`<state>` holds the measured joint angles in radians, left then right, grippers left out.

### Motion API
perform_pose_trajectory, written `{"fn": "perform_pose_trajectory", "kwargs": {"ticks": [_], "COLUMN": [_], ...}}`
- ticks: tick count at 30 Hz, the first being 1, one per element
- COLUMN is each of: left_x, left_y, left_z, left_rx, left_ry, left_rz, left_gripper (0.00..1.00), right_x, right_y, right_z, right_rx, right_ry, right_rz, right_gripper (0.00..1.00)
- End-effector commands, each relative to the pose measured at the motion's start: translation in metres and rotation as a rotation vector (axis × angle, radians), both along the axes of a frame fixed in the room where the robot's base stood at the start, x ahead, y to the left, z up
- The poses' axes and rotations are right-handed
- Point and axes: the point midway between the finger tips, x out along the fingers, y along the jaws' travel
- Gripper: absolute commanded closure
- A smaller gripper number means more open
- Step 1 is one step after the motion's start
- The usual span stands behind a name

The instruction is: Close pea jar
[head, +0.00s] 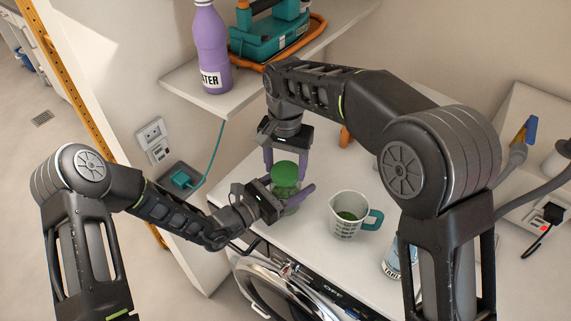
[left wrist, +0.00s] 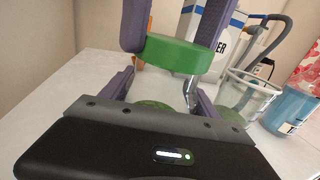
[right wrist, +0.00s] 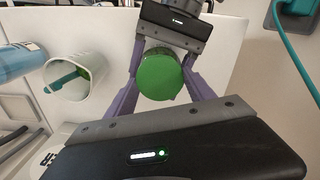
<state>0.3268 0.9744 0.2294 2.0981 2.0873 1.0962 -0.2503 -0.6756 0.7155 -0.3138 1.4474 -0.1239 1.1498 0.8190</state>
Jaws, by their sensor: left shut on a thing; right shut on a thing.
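The glass pea jar (head: 287,201) stands upright on the white worktop, with green contents low inside it, and is mostly covered by my grippers. My left gripper (head: 292,197) is shut around the jar's body from the side. The round green lid (head: 285,174) is at the jar's top; it also shows in the left wrist view (left wrist: 178,55) and right wrist view (right wrist: 160,76). My right gripper (head: 285,160) comes down from above and is shut on the lid's rim. The lid is over the jar's mouth; I cannot tell whether it is seated.
A clear measuring cup (head: 345,226) with a teal handle and green contents stands right of the jar. A blue-and-white can (head: 393,262) is near the front edge. A purple bottle (head: 211,50) and a teal case (head: 268,38) are on the shelf above. The worktop between jar and cup is clear.

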Motion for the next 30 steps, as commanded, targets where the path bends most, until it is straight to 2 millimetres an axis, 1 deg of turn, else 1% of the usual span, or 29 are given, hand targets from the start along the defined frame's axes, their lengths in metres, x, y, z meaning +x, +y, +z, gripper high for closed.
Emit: {"fn": "perform_pose_trajectory", "kwargs": {"ticks": [17,30], "left_x": [0.0002,0.0002], "left_y": [0.0002,0.0001], "left_z": [0.0001,0.0002], "left_rx": [0.0,0.0], "left_ry": [0.0,0.0], "left_rz": [0.001,0.0], "left_gripper": [1.0,1.0], "right_x": [0.0,-0.0001], "right_y": [-0.0001,-0.0002], "right_z": [-0.0001,-0.0085], "right_rx": [0.0,0.0], "right_ry": [0.0,0.0], "right_rz": [0.0,0.001], "right_gripper": [0.81,0.81]}}
